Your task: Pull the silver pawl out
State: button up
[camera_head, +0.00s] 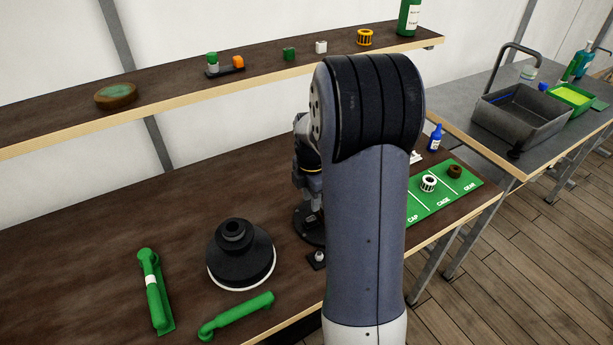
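My arm stands in the middle of the view and hides much of the bench behind it. Part of my wrist and gripper (312,204) shows at the arm's left edge, pointing down over a dark round base (301,222) on the bench. The fingertips are small and partly hidden, so I cannot tell whether they are open or shut. I cannot make out the silver pawl with certainty; the inside of the round base is mostly hidden. A black drum (238,255) with a white lower rim sits left of the base. A small dark block (317,262) lies just in front of the base.
Two green handles (153,290) (237,316) lie at the bench's front left. A green mat (451,198) right of my arm holds a white cage (428,183) and a brown gear (454,171). A shelf (160,105) with small parts runs above; a grey sink (522,117) stands right.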

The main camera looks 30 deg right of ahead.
aim_at(311, 218)
jog(key=shift+w+d, duration=0.2)
jog(key=shift+f, duration=0.2)
jog(key=shift+a+f+b, duration=0.15)
jog(key=shift+f+b, duration=0.55)
notch_tip(311, 218, down, 7)
jog(key=b, duration=0.5)
jog(key=shift+r, duration=0.15)
jog(key=shift+r+p, duration=0.3)
jog(key=shift+c, duration=0.8)
jog(key=c, duration=0.5)
jog(key=o, duration=1.1)
jog(key=shift+o, duration=0.2)
jog(key=shift+r, duration=0.1)
